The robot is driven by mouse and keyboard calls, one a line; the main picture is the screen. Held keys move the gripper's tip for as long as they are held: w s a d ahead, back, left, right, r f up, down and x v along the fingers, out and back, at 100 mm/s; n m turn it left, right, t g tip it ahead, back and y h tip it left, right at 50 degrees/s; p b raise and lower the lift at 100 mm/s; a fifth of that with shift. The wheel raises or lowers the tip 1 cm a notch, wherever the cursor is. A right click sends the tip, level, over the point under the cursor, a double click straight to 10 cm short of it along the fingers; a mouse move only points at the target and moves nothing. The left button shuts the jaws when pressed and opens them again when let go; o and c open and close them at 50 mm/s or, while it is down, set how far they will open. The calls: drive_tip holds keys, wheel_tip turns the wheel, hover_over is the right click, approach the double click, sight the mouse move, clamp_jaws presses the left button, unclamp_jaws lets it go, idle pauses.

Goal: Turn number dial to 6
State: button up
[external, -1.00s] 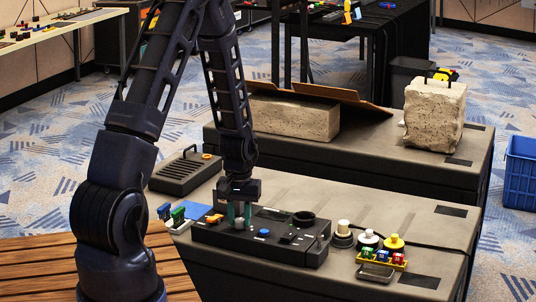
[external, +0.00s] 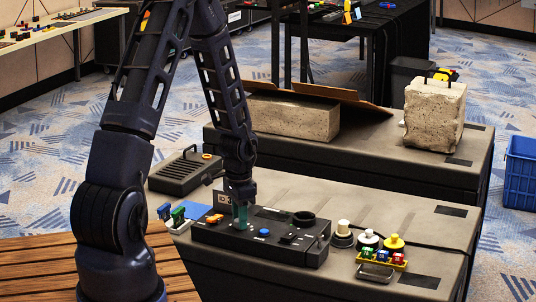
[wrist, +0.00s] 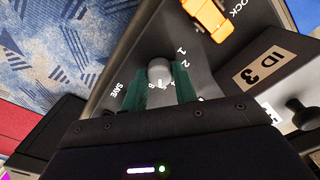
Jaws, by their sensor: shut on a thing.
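The number dial is a grey round knob (wrist: 158,69) on the black control box, with white numerals around it. It sits between the teal fingers of my gripper (wrist: 159,86) in the wrist view. My gripper is shut on the knob. Numerals 1 and 2 show to the right of the knob; others below it are partly covered by the fingers, so the dial's setting cannot be read. In the external view my gripper (external: 240,216) points down at the left part of the control box (external: 272,247) and hides the dial.
An orange part (wrist: 209,18) beside the word LOCK and an "ID 3" label (wrist: 264,69) are close to the dial. A blue button (external: 264,233) and a black round part (external: 304,218) are to the right on the box. Small green and blue pieces (external: 178,214) stand left of it.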

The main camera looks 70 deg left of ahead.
drive_tip(key=shift+m, duration=2.3)
drive_tip(key=o, duration=1)
drive_tip(key=shift+c, duration=0.2)
wheel_tip(320, 180, up, 11)
drive_tip(key=shift+f, duration=0.1)
